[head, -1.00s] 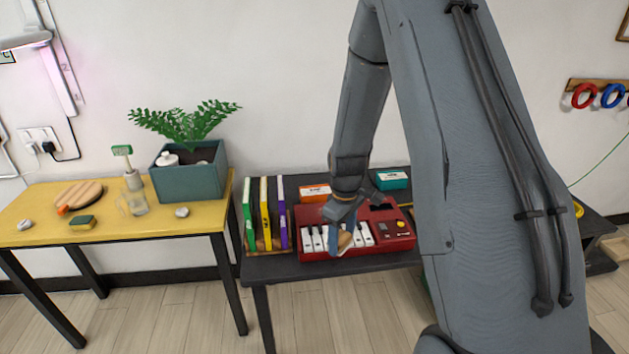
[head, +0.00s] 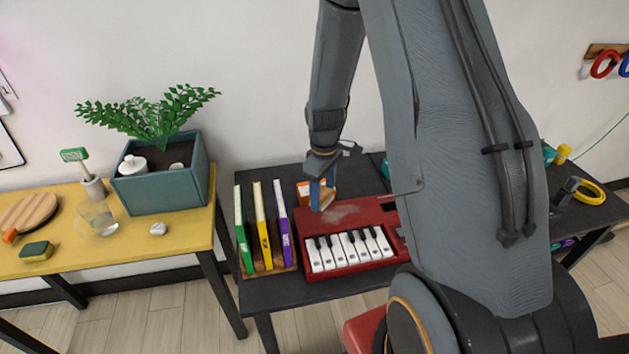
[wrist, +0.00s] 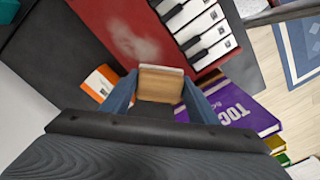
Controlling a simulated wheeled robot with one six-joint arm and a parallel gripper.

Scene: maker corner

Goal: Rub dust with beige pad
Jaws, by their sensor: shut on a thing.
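The red toy keyboard (head: 375,216) with black and white keys lies on the dark table. A pale grey dust smear (head: 341,213) is on its red top behind the keys; the smear also shows in the wrist view (wrist: 136,42). My gripper (head: 322,190) is at the keyboard's back left, just left of the smear. In the wrist view my gripper (wrist: 160,88) has its blue fingers shut on the beige pad (wrist: 161,80), which has a pale front edge. The pad appears beside the smear; whether it touches the keyboard I cannot tell.
Upright green, yellow and purple books (head: 262,225) stand close left of the keyboard. An orange-and-white box (head: 304,190) is just behind my gripper. The yellow table (head: 130,236) at left holds a planter (head: 165,182), a glass and a sponge (head: 37,251).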

